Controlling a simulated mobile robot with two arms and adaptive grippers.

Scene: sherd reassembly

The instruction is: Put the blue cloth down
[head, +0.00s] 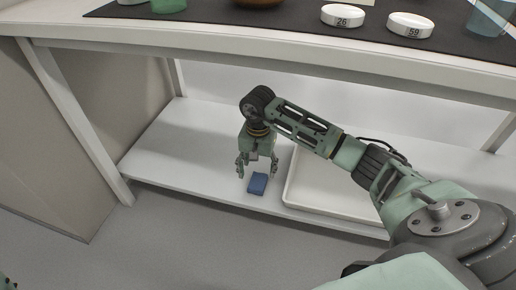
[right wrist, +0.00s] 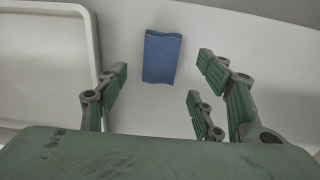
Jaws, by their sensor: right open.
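The blue cloth (head: 258,184) is a small folded block lying on the white lower shelf (head: 190,150), near its front edge. It also shows in the right wrist view (right wrist: 162,57), lying on the pale shelf surface ahead of the fingers. My right gripper (head: 256,172) points down just above and behind the cloth. Its fingers are spread with nothing between them, and they stand apart in the right wrist view (right wrist: 165,95). The cloth appears clear of the fingers there. My left gripper is not clearly in view; only a small dark piece shows at the head view's bottom left corner.
A white tray (head: 325,214) lies on the lower shelf right of the cloth. The table top (head: 200,42) overhangs the shelf. On its dark mat stand white round containers marked 26 (head: 342,15) and 59 (head: 409,25). The shelf left of the cloth is clear.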

